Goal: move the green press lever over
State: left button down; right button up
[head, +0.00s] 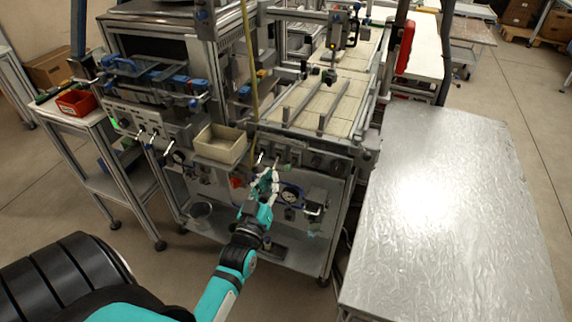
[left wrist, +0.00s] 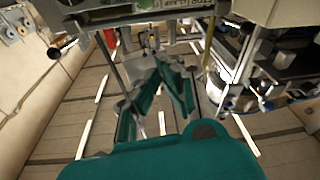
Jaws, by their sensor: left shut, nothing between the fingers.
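My left gripper (head: 268,178) is in front of the machine's lower front panel, close to a round gauge (head: 291,194). Its fingers are closed with nothing between them, and they also show in the left wrist view (left wrist: 163,68). I cannot pick out the green press lever for sure. A small dark green knob (head: 329,76) shows on the press at the back of the machine, and a bright green spot (head: 114,123) shows on the left panel. My gripper is well apart from both. My right gripper is not in view.
A beige open bin (head: 221,144) is fixed to the machine front, just above and left of my gripper. A silver-covered table (head: 445,200) stands to the right. A red tray (head: 77,103) sits on the left side bench. Open floor (head: 130,245) lies at the front left.

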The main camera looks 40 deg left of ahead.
pick_arm(q)
notch_tip(320, 180, up, 2)
jog(key=p, duration=0.3)
send_over(290, 164)
jog(key=s, duration=0.3)
jog(key=shift+s+d+f, duration=0.2)
jog(key=shift+f, duration=0.8)
jog(key=shift+s+d+f, duration=0.15)
jog(key=shift+f, duration=0.85)
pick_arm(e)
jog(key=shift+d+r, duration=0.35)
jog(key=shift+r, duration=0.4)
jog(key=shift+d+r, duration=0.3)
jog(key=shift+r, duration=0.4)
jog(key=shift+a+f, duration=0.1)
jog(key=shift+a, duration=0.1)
